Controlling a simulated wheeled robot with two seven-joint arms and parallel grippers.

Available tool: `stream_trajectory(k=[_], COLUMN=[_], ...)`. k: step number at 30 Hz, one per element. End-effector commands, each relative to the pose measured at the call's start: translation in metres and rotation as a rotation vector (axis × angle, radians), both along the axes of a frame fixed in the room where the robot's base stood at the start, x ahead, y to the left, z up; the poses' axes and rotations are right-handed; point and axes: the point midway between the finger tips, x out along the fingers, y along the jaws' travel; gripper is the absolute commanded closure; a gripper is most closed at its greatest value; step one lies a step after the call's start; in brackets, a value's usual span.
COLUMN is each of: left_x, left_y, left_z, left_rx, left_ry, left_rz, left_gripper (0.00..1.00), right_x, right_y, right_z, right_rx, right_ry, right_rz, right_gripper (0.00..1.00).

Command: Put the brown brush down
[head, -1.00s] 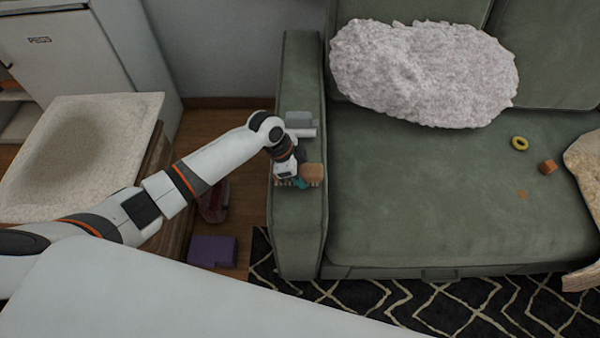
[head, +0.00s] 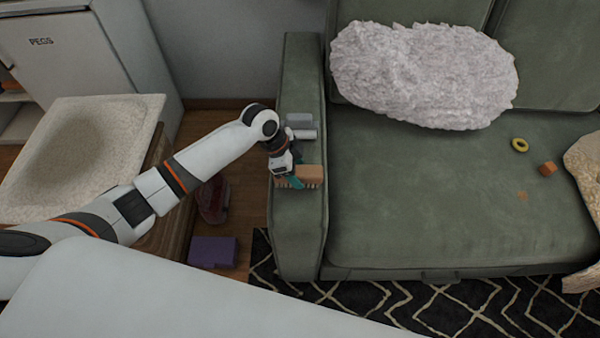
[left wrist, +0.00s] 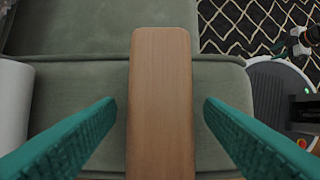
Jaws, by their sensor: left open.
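The brown brush (head: 311,173) lies on the top of the green sofa's left armrest (head: 298,222), bristles facing down. In the left wrist view its flat wooden back (left wrist: 161,100) runs up the middle of the picture. My left gripper (head: 292,181) is at the brush, with its teal fingers on either side of it. In the left wrist view the fingers (left wrist: 158,115) stand apart, with a visible gap between each finger and the wood. The near end of the brush is cut off there. My right gripper does not show.
A grey object (head: 299,121) and a white cylinder (head: 304,134) lie behind the brush on the armrest. A fluffy pillow (head: 424,75), a yellow ring (head: 520,144) and an orange block (head: 547,168) are on the sofa. A purple box (head: 213,251) stands on the floor.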

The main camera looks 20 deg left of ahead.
Motion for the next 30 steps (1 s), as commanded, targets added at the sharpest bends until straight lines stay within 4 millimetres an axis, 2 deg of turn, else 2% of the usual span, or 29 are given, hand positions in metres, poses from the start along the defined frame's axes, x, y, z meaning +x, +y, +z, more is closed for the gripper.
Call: stream_trajectory(k=[1, 6, 12, 18, 30], left_x=[0.000, -0.004, -0.008, -0.010, -0.010], left_y=[0.005, 0.019, 0.030, 0.034, 0.034], left_z=[0.013, 0.047, 0.075, 0.085, 0.085], left_rx=[0.001, 0.002, 0.000, 0.000, 0.000], left_ry=[-0.004, -0.005, -0.001, 0.000, 0.000], left_rz=[0.000, 0.000, 0.000, -0.001, -0.001], left_gripper=[0.37, 0.37, 0.37, 0.37, 0.37], right_x=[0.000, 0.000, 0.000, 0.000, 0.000], right_y=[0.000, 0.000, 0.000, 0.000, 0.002], right_z=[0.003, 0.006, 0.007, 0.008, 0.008], right_rx=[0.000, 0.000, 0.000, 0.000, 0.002], right_ry=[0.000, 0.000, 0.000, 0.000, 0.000], right_rz=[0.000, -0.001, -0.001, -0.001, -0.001], right_gripper=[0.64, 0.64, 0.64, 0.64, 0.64])
